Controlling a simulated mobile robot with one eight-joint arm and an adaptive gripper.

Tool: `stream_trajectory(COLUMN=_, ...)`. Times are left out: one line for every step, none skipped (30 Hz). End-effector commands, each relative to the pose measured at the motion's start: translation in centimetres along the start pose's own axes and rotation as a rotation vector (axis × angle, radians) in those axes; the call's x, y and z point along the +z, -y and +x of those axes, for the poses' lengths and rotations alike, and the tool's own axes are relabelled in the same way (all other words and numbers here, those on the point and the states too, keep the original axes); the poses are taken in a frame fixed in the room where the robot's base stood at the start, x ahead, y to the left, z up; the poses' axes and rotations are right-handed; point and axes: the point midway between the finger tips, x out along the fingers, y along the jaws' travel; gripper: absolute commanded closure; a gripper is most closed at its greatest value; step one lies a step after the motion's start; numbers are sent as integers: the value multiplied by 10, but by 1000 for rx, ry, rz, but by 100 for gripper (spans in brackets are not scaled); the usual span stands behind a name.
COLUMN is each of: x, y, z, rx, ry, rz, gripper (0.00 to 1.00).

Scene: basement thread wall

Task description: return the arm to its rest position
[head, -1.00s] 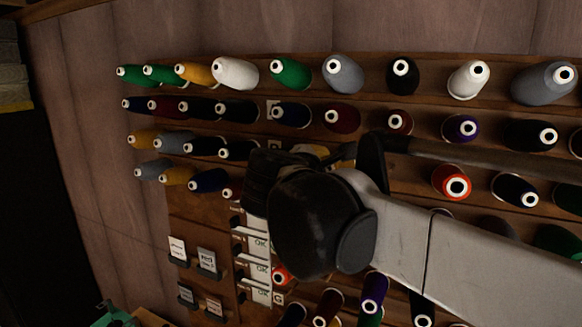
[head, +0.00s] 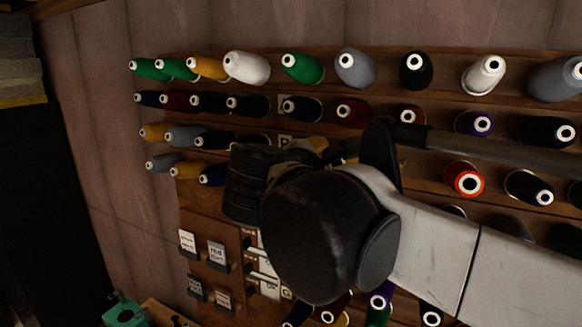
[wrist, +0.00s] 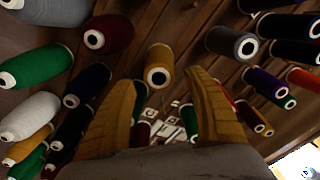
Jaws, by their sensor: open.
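My gripper (wrist: 160,112) shows in the wrist view as two yellow-brown fingers standing wide apart, with nothing held between them. A yellow spool (wrist: 159,62) shows in the gap beyond the fingertips, on the wall and apart from them. In the head view my dark wrist and pale arm reach in from the right, in front of the middle of the thread wall. They hide most of the fingers and several spools behind them. The head view alone does not show how far the gripper is from the wall.
Rows of thread spools stick out from wooden rails; a white spool (head: 246,68) and a red spool (head: 464,180) are among them. Small label cards (head: 216,252) hang below left. A green object (head: 124,312) stands at the bottom left. Plain wall panel (head: 95,120) lies left of the rails.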

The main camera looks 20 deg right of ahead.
Motion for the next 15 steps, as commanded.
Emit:
stream_trajectory(x=-2, y=-1, z=-12, rx=5, ry=-5, rz=-3, gripper=37)
stream_trajectory(x=-2, y=-1, z=-19, rx=5, ry=-5, rz=-2, gripper=37)
stream_trajectory(x=-2, y=-1, z=-26, rx=5, ry=-5, rz=-1, gripper=37)
stream_trajectory(x=-2, y=-1, z=-32, rx=4, ry=-5, rz=-1, gripper=37)
stream_trajectory(x=-2, y=-1, z=-37, rx=4, ry=-4, rz=-2, gripper=37)
stream_trajectory(x=-1, y=-1, z=-44, rx=4, ry=-4, rz=-2, gripper=37)
stream_trajectory(x=-1, y=-1, z=-48, rx=3, ry=-3, rz=-2, gripper=37)
stream_trajectory(x=-1, y=-1, z=-51, rx=3, ry=-3, rz=-1, gripper=37)
stream_trajectory(x=-1, y=-1, z=-56, rx=3, ry=-2, rz=-1, gripper=37)
stream_trajectory(x=-1, y=0, z=-58, rx=2, ry=-2, rz=0, gripper=37)
stream_trajectory(x=-1, y=0, z=-60, rx=2, ry=-2, rz=0, gripper=37)
stream_trajectory(x=-1, y=0, z=-62, rx=1, ry=-1, rz=0, gripper=37)
stream_trajectory(x=0, y=0, z=-64, rx=1, ry=-1, rz=0, gripper=37)
stream_trajectory(x=0, y=0, z=-65, rx=1, ry=0, rz=0, gripper=37)
stream_trajectory(x=0, y=0, z=-65, rx=0, ry=0, rz=0, gripper=37)
